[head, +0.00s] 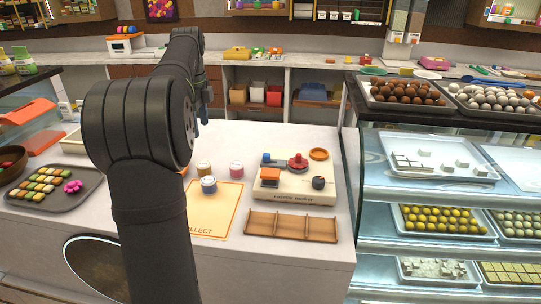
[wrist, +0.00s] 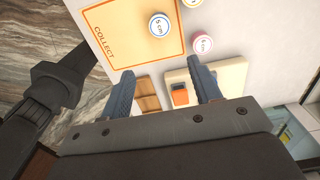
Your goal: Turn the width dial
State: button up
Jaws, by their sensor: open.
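The cream machine (head: 300,192) with "maker" lettering stands on the white counter. On it are a dark round knob (head: 318,183) at the front right, a red round part (head: 297,162), a blue part (head: 267,158), an orange block (head: 270,175) and an orange ring (head: 318,154). The dark knob looks like a dial; no width label is readable. In the wrist view, part of the machine (wrist: 233,72) and the orange block (wrist: 180,97) show beyond my gripper (wrist: 162,70). My gripper is open, with nothing between its fingers; in the head view my arm hides most of it.
A wooden divided tray (head: 291,225) lies in front of the machine. Left of it, blue (head: 209,185), pink (head: 236,170) and yellow (head: 203,169) round pieces stand on or by the COLLECT mat (head: 228,212). A glass sweet case (head: 375,215) stands right. A dark tray (head: 50,204) lies left.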

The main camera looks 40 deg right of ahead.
jog(key=s+d+n+t+h, duration=0.15)
jog(key=s+d+n, duration=0.35)
jog(key=s+d, duration=0.5)
jog(key=n+h, duration=0.3)
jog(key=n, duration=0.4)
send_near(319, 180)
jog(key=x, duration=0.9)
jog(key=shift+w+r, duration=0.1)
jog(key=shift+c, duration=0.5)
jog(key=c, duration=0.9)
